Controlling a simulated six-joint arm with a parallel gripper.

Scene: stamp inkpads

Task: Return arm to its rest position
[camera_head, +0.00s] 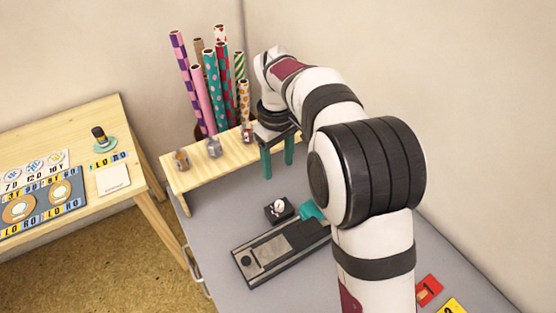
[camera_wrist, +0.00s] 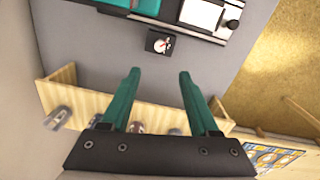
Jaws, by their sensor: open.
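My gripper (camera_head: 278,163) has two green fingers and a dark palm. It points down over the grey table (camera_head: 215,236), near the front edge of a low wooden shelf. The fingers are spread apart with nothing between them. In the wrist view my gripper (camera_wrist: 157,85) is open and empty too, with the wooden shelf (camera_wrist: 85,100) behind its fingers. My arm is bent over the table and hides part of it on the right.
A small black box with a round white top (camera_head: 279,209) sits beside a grey-black device (camera_head: 277,252). Small jars (camera_head: 214,147) stand on the shelf, with patterned rolls (camera_head: 212,85) behind. A wooden table (camera_head: 75,112) with cards stands left. Red and yellow cards (camera_head: 429,290) lie front right.

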